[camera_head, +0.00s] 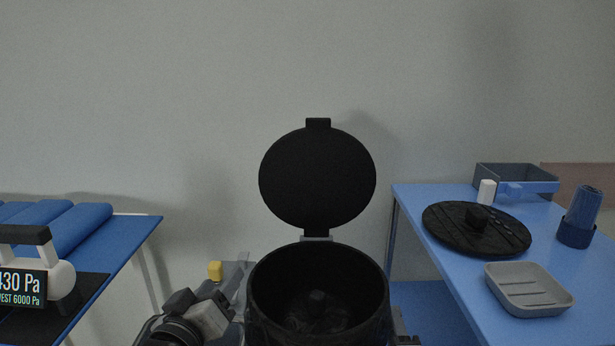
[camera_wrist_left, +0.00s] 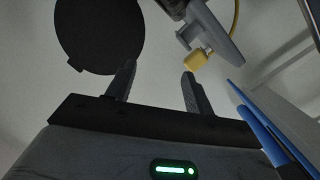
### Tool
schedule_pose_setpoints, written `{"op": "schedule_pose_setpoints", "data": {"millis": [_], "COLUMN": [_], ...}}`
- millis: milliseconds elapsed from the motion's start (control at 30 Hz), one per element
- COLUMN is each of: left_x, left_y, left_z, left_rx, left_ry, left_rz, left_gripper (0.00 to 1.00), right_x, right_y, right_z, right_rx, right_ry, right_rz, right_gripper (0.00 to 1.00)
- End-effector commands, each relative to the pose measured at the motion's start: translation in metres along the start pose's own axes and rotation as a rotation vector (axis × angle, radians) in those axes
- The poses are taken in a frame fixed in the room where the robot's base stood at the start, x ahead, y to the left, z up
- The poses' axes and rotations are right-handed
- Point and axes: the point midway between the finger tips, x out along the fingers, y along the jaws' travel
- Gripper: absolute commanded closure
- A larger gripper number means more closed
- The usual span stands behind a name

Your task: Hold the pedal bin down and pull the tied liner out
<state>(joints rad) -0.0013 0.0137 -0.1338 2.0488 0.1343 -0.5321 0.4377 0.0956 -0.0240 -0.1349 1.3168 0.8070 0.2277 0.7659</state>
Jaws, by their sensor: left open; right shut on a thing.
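The black pedal bin (camera_head: 268,275) stands at the bottom middle of the head view, its round lid (camera_head: 317,178) raised behind it. Inside, the dark liner (camera_head: 300,318) shows a small knot (camera_head: 317,297) below the rim. My left gripper (camera_head: 232,290) is beside the bin's left side, its body partly cut off. In the left wrist view its fingers (camera_wrist_left: 158,85) are spread and empty, with the lid (camera_wrist_left: 98,32) beyond. A small grey part of my right gripper (camera_head: 401,328) shows against the bin's right side; its grip is mostly hidden.
A blue table (camera_head: 435,265) at right bears a black round lid-like disc (camera_head: 475,232), a grey dish (camera_head: 530,290), a tray (camera_head: 515,180) and a blue cup (camera_head: 583,210). A readout device (camera_head: 55,275) stands at left. A yellow piece (camera_head: 215,270) is near my left gripper.

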Motion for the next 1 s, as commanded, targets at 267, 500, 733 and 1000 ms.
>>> {"op": "schedule_pose_setpoints", "data": {"millis": [267,500,733,1000], "left_x": [0.086,0.090,0.077,0.080], "left_y": [0.091,0.123,0.124,0.117], "left_z": [0.047,0.069,0.058,0.069], "left_rx": [0.009,0.434,0.650,0.682], "left_ry": [-0.481,-0.923,-1.138,-1.178], "left_rz": [0.040,0.025,-0.019,-0.029], "left_gripper": [0.47,0.47,0.47,0.47], "right_x": [-0.001,-0.001,-0.001,-0.001], "right_y": [0.001,0.002,0.002,0.003], "right_z": [0.001,0.001,0.001,0.001], "right_rx": [-0.002,-0.002,-0.002,-0.001], "right_ry": [-0.003,-0.003,-0.004,-0.004], "right_rz": [0.004,0.005,0.006,0.006], "right_gripper": [0.96,0.96,0.96,0.96]}}
